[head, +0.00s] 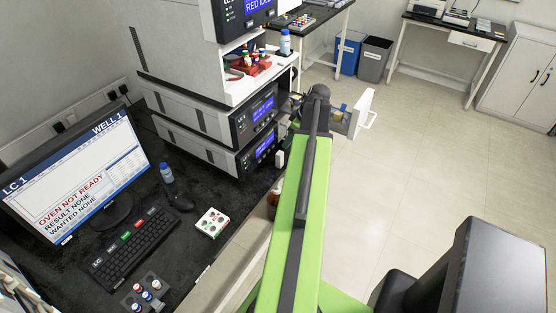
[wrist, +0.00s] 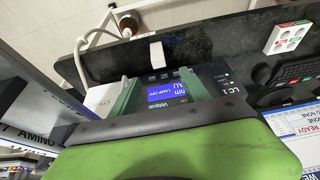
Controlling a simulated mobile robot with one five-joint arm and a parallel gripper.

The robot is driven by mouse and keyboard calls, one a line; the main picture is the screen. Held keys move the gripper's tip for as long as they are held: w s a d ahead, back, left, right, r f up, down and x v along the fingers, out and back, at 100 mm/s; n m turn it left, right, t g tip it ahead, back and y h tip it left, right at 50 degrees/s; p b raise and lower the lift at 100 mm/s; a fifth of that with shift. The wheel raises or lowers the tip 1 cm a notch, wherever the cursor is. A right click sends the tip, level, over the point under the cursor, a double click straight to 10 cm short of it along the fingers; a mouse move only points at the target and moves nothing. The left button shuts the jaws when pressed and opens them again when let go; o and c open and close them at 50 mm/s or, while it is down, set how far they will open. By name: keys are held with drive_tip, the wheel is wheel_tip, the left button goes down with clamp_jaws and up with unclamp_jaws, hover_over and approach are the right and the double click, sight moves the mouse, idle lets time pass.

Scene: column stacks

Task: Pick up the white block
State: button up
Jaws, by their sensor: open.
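The white block (wrist: 157,54) stands on the black bench near its edge, in front of the instrument stack, in the wrist view. It also shows in the head view as a small white piece (head: 279,158) beside the lower instrument's front. My gripper (wrist: 154,75) is open in the wrist view, with its two green fingers apart and nothing between them. The block appears beyond the fingertips, roughly in line with the gap, and apart from them. In the head view my green arm reaches toward the stack, and I cannot make out the fingers.
The instrument stack (head: 205,125) has lit blue displays. A white tray with round wells (head: 212,223), a keyboard (head: 133,245) and a monitor (head: 75,180) occupy the bench.

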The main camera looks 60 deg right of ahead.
sight(282, 154)
drive_tip(key=b+x, duration=0.3)
drive_tip(key=x, duration=0.1)
drive_tip(key=b+x, duration=0.3)
drive_tip(key=b, duration=0.1)
drive_tip(key=b+x, duration=0.3)
drive_tip(key=x, duration=0.1)
drive_tip(key=shift+s+d+f+b, duration=0.15)
drive_tip(key=shift+s+f+b, duration=0.05)
drive_tip(key=shift+f+b, duration=0.2)
drive_tip(key=shift+w+f, duration=0.2)
drive_tip(key=shift+f, duration=0.05)
drive_tip(key=b+x, duration=0.5)
drive_tip(key=shift+w+f, duration=0.1)
drive_tip(key=shift+w, duration=0.05)
drive_tip(key=shift+r, duration=0.2)
drive_tip(key=c, duration=1.1)
drive_tip(key=shift+o, duration=0.2)
wheel_tip(282, 154, up, 10)
drive_tip(key=p, duration=1)
drive_tip(key=shift+r, duration=0.1)
